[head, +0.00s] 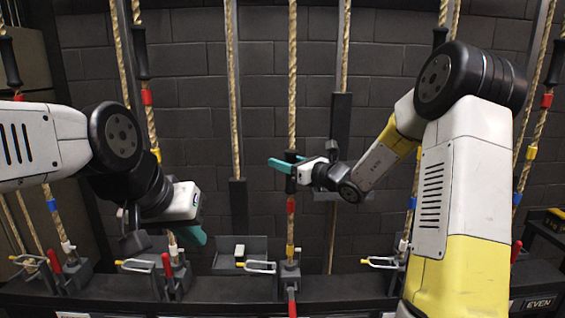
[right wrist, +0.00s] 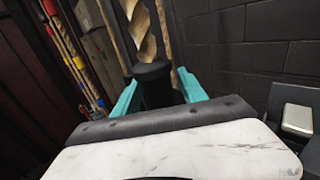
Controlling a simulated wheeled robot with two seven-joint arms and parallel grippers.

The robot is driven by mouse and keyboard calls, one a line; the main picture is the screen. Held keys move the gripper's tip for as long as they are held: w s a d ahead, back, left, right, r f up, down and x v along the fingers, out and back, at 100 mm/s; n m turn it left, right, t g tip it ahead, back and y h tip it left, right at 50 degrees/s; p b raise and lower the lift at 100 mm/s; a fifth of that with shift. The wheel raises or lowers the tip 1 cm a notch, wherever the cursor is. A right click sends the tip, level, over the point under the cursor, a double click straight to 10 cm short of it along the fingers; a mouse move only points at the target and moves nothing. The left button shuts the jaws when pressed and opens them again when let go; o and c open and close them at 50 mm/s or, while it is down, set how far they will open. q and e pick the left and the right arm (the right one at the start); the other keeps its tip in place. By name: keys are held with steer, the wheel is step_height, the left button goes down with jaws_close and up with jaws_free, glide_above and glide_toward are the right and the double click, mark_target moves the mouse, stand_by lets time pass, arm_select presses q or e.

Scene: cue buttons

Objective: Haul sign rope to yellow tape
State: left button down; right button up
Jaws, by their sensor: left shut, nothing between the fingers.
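The middle rope (head: 292,75) hangs upright, with a black sleeve (head: 291,180), a red tape band (head: 291,206) and a yellow tape band (head: 290,249) lower down. My right gripper (head: 284,164) is at the black sleeve. In the right wrist view its teal fingers stand either side of the sleeve (right wrist: 152,88); I cannot tell whether they press on it. My left gripper (head: 196,236) is shut and empty, pointing down beside the lower end of the rope to the left. I cannot tell which sign belongs to the rope.
Other ropes hang left and right, such as one (head: 151,125) with a red band and one (head: 536,130) near the right edge. Along the bottom rail (head: 215,288) are rope locks with red levers (head: 168,265) and pale wire loops. A label (head: 538,303) reads EVEN.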

steer(key=shift+d, duration=0.1)
steer(key=v, duration=0.7)
steer(key=shift+s+d, duration=0.25)
steer(key=shift+s, duration=0.05)
stand_by(0.6)
